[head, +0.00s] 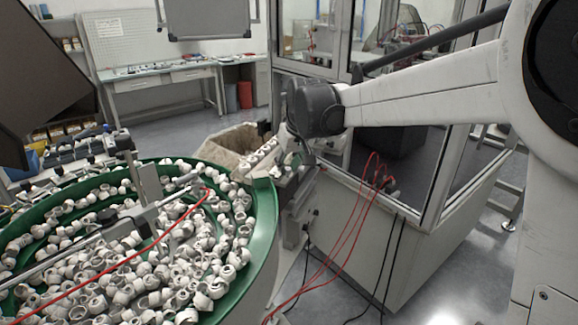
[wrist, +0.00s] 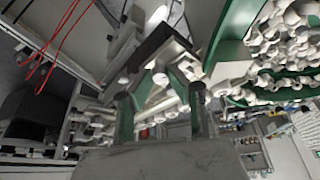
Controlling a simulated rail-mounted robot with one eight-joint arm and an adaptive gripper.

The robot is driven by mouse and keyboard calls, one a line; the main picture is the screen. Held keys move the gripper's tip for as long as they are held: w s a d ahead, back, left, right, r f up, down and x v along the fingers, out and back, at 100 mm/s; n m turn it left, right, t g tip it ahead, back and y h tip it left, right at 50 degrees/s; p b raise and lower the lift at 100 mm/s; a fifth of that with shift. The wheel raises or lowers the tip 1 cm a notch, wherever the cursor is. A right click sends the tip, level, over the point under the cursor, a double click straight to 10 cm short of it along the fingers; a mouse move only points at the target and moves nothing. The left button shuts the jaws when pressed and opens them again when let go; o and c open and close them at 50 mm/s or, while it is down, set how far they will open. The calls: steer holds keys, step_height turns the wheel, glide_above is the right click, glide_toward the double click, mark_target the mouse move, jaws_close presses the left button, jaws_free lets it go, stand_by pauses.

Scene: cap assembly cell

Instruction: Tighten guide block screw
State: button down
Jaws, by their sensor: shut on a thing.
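In the wrist view my gripper (wrist: 161,80) reaches up the picture, its two dark and green fingers angled inward. It is shut on a small pale round piece between the fingertips, which looks like the guide block screw (wrist: 160,79). A dark block with pale sides, likely the guide block (wrist: 165,46), is just beyond the fingertips on the feed rail. In the head view my gripper (head: 300,156) is small and partly hidden below the dark wrist joint, at the rail beside the green bowl. The screw cannot be made out there.
A green bowl (head: 262,240) full of pale caps stands at left, close to the rail. A glass-walled machine cabinet (head: 365,235) stands right of my gripper. Red cables (head: 340,240) hang down its front. A workbench (head: 165,88) is at the back.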

steer(key=shift+f, duration=0.1)
steer(key=c, duration=1.6)
jaws_free()
steer(key=shift+c, duration=0.2)
steer(key=v, duration=1.2)
steer(key=shift+w, duration=0.1)
